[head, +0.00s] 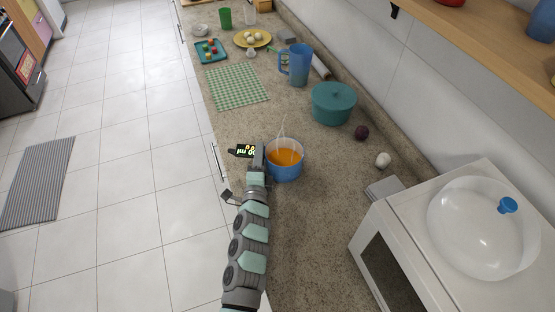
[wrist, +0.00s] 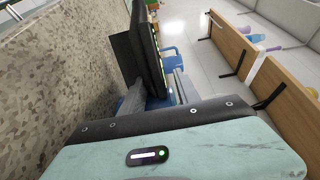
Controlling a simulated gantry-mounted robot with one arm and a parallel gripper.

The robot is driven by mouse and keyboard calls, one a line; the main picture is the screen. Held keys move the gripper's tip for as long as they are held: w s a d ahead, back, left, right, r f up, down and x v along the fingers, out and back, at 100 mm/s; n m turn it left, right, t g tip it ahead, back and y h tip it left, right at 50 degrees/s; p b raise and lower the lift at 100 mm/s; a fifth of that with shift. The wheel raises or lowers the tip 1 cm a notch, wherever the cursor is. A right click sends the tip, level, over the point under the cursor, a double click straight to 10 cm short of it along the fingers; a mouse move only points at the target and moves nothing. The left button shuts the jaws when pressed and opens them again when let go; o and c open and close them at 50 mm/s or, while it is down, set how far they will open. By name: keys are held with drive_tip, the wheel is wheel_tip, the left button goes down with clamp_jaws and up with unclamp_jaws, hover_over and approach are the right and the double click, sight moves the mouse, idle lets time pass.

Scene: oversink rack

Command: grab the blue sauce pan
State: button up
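The blue sauce pan (head: 285,172) stands on the counter with orange liquid in it and thin pale utensils sticking up. My gripper (head: 259,158) is low over the counter, close against the pan's left side. In the wrist view the fingers of my gripper (wrist: 158,92) are apart. Blue parts that look like the pan (wrist: 171,58) show between and beyond them. A black slab with yellow-green lettering (head: 243,151) is right beside the gripper; in the wrist view this black slab (wrist: 146,45) hides part of the fingers. Contact with the pan is not clear.
A teal lidded pot (head: 333,104), a dark round item (head: 361,133) and a white bulb (head: 383,160) stand behind the pan. A microwave (head: 390,240) with a clear lid (head: 483,228) is at right. A green checked cloth (head: 237,86) lies farther along the counter.

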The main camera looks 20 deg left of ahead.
drive_tip(key=shift+c, duration=0.4)
clamp_jaws()
drive_tip(key=shift+r, duration=0.1)
idle(0.8)
